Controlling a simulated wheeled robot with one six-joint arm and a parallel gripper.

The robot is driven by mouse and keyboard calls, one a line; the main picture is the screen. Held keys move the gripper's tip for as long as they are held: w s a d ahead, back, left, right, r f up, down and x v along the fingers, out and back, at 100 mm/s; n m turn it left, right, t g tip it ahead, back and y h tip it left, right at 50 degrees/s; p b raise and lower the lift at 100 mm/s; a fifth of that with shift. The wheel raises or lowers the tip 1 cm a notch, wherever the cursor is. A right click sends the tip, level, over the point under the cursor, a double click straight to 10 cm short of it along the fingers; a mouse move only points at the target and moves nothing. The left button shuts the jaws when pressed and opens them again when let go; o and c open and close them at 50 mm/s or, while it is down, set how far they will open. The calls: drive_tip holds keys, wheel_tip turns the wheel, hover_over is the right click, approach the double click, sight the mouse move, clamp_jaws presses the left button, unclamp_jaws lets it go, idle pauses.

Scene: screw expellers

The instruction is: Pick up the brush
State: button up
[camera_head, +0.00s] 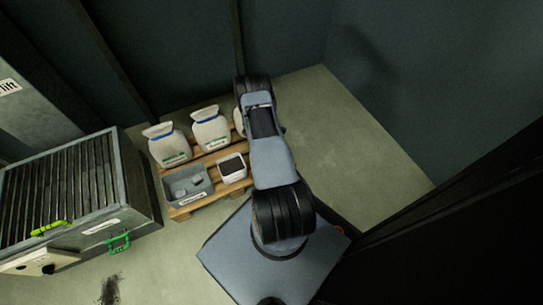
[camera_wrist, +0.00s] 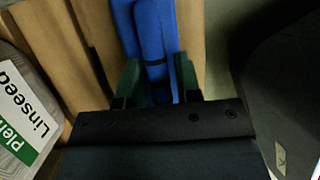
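A long blue object (camera_wrist: 156,22), which may be the brush, lies over the wooden pallet slats in the wrist view. A second blue strip (camera_wrist: 124,18) runs beside it on the left. My gripper (camera_wrist: 158,66) has its two green fingers apart, one on each side of the blue object. Whether the fingers touch it or stand just clear of it I cannot tell. Its lower end is hidden by the gripper body. In the head view my arm covers this spot, so neither the blue object nor my fingertips show there.
The pallet (camera_head: 207,203) bears white sacks (camera_head: 211,130), a grey bin (camera_head: 187,186) and a white tub (camera_head: 231,167). A sack labelled Linseed (camera_wrist: 30,120) is close left of my gripper. A grated metal machine (camera_head: 75,195) stands left. Floor (camera_head: 345,130) right of the pallet is clear.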

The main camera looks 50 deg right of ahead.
clamp_jaws()
idle(0.4)
drive_tip(key=shift+r, duration=0.2)
wheel_tip(320, 180, up, 4)
drive_tip(key=p, duration=0.3)
drive_tip(key=s+a+r+p, duration=0.1)
drive_tip(key=a+r+p, duration=0.1)
drive_tip(key=a+r, duration=0.2)
drive_tip(key=s+a+r+p, duration=0.2)
drive_tip(key=a+r+p, duration=0.1)
drive_tip(key=a, duration=0.6)
drive_tip(key=shift+a+r, duration=0.35)
drive_tip(key=shift+r, duration=0.55)
